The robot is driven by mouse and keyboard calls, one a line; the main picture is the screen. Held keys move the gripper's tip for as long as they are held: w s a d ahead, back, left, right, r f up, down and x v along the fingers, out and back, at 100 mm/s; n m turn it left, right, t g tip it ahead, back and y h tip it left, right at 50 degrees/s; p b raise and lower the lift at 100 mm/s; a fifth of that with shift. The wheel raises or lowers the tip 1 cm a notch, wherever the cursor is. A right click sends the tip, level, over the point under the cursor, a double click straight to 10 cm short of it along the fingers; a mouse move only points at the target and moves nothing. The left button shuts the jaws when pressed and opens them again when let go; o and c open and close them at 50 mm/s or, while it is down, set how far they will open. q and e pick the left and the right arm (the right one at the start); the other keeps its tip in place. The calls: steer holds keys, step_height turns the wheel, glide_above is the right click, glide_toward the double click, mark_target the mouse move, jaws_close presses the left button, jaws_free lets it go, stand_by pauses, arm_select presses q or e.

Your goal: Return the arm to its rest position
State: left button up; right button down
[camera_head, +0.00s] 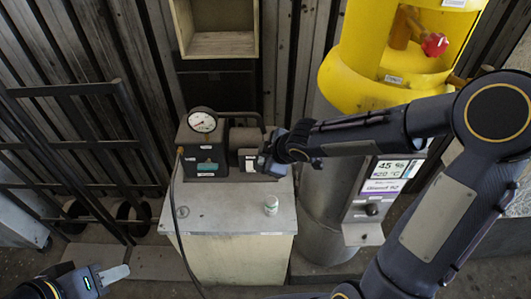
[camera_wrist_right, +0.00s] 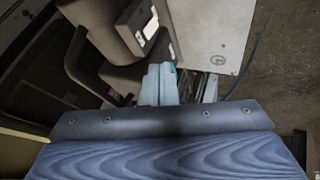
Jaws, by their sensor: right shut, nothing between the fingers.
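My right arm comes in from the right in the head view, stretched across to the pump-like unit (camera_head: 246,138) on the cabinet. My right gripper (camera_head: 268,160) is at the front right of that unit, its fingertips partly hidden. In the right wrist view its pale fingers (camera_wrist_right: 160,84) are together and hold nothing. The dark housing (camera_wrist_right: 112,28) lies just beyond them; I cannot tell whether they touch it. My left gripper (camera_head: 115,274) is low at the left, over the floor, with pale fingers seen edge-on; its opening is unclear.
A yellow housing (camera_head: 360,75) with a red knob (camera_head: 434,44) and a display panel (camera_head: 392,175) stand close to my right arm. A dark metal rack (camera_head: 70,150) is at left.

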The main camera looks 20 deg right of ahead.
steer(key=shift+s+r, duration=0.15)
steer(key=shift+r, duration=0.05)
stand_by(0.4)
steer(key=s+d+r+m+h, duration=0.3)
steer(key=s+d+r+m, duration=0.4)
steer(key=s, duration=0.4)
steer(key=s+a+m+g+y, duration=0.1)
steer(key=s+m+y, duration=0.2)
steer(key=s+m, duration=0.5)
steer(key=s, duration=0.5)
steer(key=shift+s+a+r+y, duration=0.15)
steer(key=shift+a+r+y, duration=0.15)
steer(key=shift+r, duration=0.05)
